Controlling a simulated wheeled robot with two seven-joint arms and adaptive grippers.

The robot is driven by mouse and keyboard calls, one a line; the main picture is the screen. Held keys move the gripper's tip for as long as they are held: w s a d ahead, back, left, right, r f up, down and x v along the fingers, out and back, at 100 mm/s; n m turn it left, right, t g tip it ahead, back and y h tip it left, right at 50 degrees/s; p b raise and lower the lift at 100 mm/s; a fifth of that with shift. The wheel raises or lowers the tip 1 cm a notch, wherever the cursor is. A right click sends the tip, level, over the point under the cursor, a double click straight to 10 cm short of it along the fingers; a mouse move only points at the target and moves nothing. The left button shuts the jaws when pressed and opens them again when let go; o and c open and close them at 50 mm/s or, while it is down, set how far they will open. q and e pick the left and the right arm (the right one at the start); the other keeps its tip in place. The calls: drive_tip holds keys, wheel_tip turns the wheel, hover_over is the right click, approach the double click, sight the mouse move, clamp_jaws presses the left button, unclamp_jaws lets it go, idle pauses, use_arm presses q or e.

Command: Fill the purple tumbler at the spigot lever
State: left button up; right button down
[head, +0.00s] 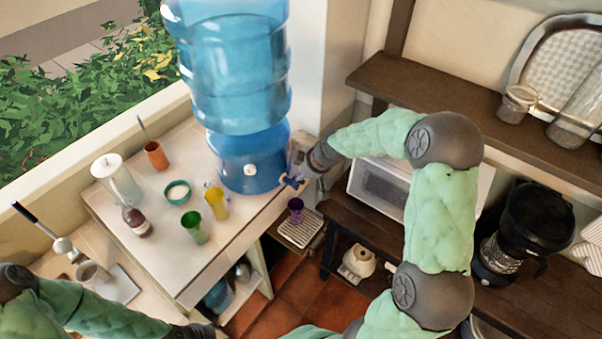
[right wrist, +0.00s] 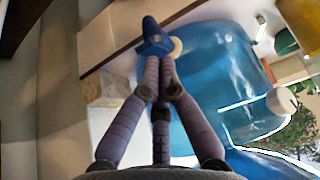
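The purple tumbler (head: 296,210) stands upright on a slatted drip tray (head: 301,229) below the spigot of the big blue water dispenser (head: 247,165). I cannot tell how full it is, and no stream of water is clear. The blue spigot lever (head: 291,181) is just above the tumbler; it also shows in the right wrist view (right wrist: 153,36). My right gripper (head: 303,170) is at the lever, its fingers (right wrist: 158,62) drawn together with the tips against or just beside it; I cannot tell if they touch. The tumbler is not in the right wrist view. My left gripper is out of view.
A yellow cup (head: 216,203), a green cup (head: 194,228), a teal bowl (head: 178,192), a bottle (head: 137,221) and a glass jar (head: 117,178) stand on the white counter (head: 165,250). A microwave (head: 380,185) and a coffee maker (head: 525,230) are on the right.

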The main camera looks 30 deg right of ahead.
sight(303, 183)
drive_tip(key=shift+s+f+b, duration=0.1)
drive_tip(key=shift+f+b, duration=0.15)
drive_tip(key=shift+b, duration=0.95)
drive_tip(key=shift+s+d+f+t+y+b, duration=0.15)
drive_tip(key=shift+t+b, duration=0.2)
drive_tip(key=shift+b, duration=1.7)
drive_tip(key=shift+s+r+t+y+b, duration=0.15)
drive_tip(key=shift+t+b, duration=0.2)
drive_tip(key=shift+b, duration=1.7)
drive_tip(key=f+t+b, duration=0.1)
drive_tip(key=b, duration=0.7)
drive_tip(key=t+y+b, duration=0.1)
drive_tip(key=b, duration=0.7)
drive_tip(key=shift+s+d+f+t+b, duration=0.15)
drive_tip(key=shift+s+f+t+b, duration=0.15)
drive_tip(key=shift+s+f+t, duration=0.1)
drive_tip(key=b, duration=0.3)
drive_tip(key=shift+s+f, duration=0.1)
drive_tip(key=shift+s, duration=0.05)
drive_tip(key=shift+r, duration=0.2)
drive_tip(key=shift+r+p, duration=0.45)
drive_tip(key=shift+r, duration=0.25)
